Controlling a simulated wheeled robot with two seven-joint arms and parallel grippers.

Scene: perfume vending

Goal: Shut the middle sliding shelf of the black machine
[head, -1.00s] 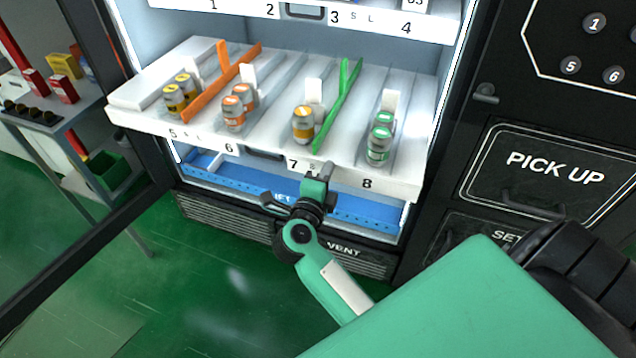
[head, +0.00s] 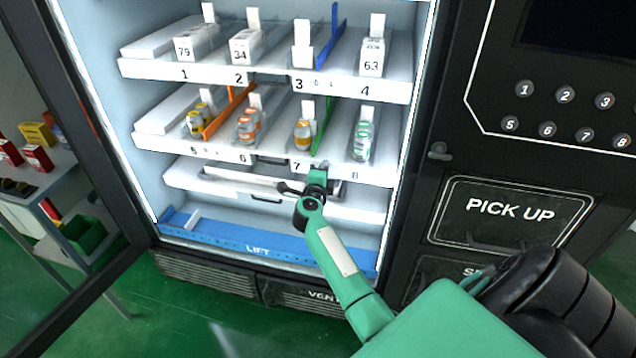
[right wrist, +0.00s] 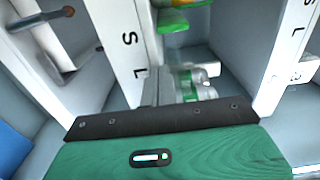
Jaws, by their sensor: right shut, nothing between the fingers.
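The middle sliding shelf (head: 222,152) of the black machine (head: 446,120) is white, with labels 5 to 8 on its front. In the head view it sits inside the cabinet, its front roughly in line with the upper shelf's. It carries small orange-, yellow- and green-banded bottles and orange and green dividers. My right gripper (head: 318,174) is shut and empty, at the shelf's front edge near labels 7 and 8; I cannot tell whether it touches. My left gripper is not in view.
The upper shelf (head: 150,68) holds white boxes. A lower white tray (head: 205,180) and the blue lift (head: 215,238) lie below. The machine's glass door (head: 85,130) stands open at left, beside a side table with boxes and a green bin (head: 84,234). The pick-up hatch (head: 510,213) is at right.

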